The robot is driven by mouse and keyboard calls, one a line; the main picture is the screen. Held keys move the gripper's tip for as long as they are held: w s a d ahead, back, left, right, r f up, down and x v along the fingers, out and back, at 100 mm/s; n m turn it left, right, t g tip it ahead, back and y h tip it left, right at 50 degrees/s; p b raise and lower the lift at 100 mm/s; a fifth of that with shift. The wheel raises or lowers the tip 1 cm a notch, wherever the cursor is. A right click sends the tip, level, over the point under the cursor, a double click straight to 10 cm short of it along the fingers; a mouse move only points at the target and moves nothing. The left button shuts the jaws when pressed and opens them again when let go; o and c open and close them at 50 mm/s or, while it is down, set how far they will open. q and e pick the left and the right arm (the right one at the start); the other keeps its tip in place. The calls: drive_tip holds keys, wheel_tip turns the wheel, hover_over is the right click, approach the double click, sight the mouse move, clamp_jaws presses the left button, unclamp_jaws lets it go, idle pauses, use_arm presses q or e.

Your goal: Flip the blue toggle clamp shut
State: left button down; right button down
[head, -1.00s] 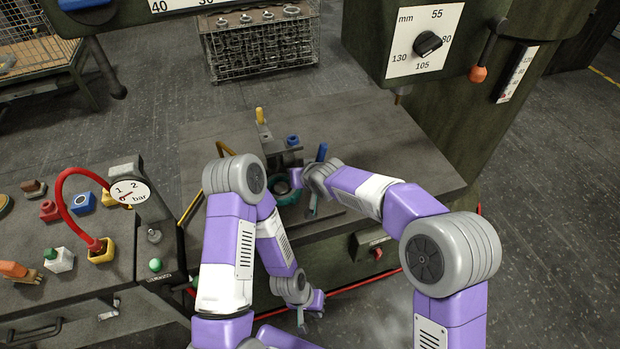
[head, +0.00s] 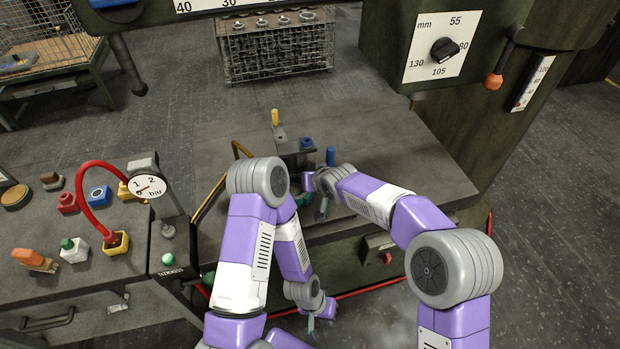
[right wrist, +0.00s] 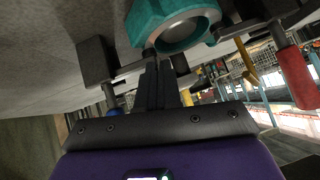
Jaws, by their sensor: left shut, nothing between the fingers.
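The blue toggle clamp's handle (head: 330,156) stands upright on the fixture, just beyond my right wrist in the head view. In the right wrist view, a blue tip (right wrist: 113,112) shows partly behind the gripper body; I cannot tell if it is that handle. My right gripper (head: 324,208) is low over the fixture's near side. Its dark fingers (right wrist: 158,80) are together, just by the teal casting (right wrist: 172,24), with nothing seen between them; contact is unclear. The casting (head: 303,198) is mostly hidden by my arms in the head view. My left gripper (head: 311,325) is shut and empty, hanging low before the table.
A yellow handle (head: 275,117) and a blue round knob (head: 306,143) stand on the fixture. A red handle (right wrist: 295,75) shows in the right wrist view. A pressure gauge (head: 150,187) and red hose (head: 84,190) are left. The machine table's far right (head: 400,135) is clear.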

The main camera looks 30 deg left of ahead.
wheel_tip(320, 180, up, 5)
drive_tip(key=p, duration=0.2)
drive_tip(key=shift+s+p, duration=0.1)
drive_tip(key=shift+p, duration=0.2)
drive_tip(key=s+v, duration=0.1)
drive_tip(key=v, duration=0.8)
drive_tip(key=shift+a+p, duration=0.15)
drive_tip(key=shift+p, duration=0.25)
drive_tip(key=shift+f, duration=0.15)
drive_tip(key=s+d+f+m+g+h, duration=0.25)
drive_tip(key=d+f+m, duration=0.25)
drive_tip(key=d+f, duration=1.55)
drive_tip(key=s+d+f+m+g, duration=0.1)
drive_tip(key=s+d+f+m, duration=0.1)
drive_tip(key=s+d+f, duration=0.4)
drive_tip(key=s+d+f+m+g, duration=0.1)
drive_tip(key=s+d+f+m, duration=0.2)
drive_tip(key=s+d+f, duration=0.3)
drive_tip(key=s+h, duration=0.1)
drive_tip(key=s, duration=0.4)
drive_tip(key=shift+f+p, duration=0.35)
drive_tip(key=shift+p, duration=0.05)
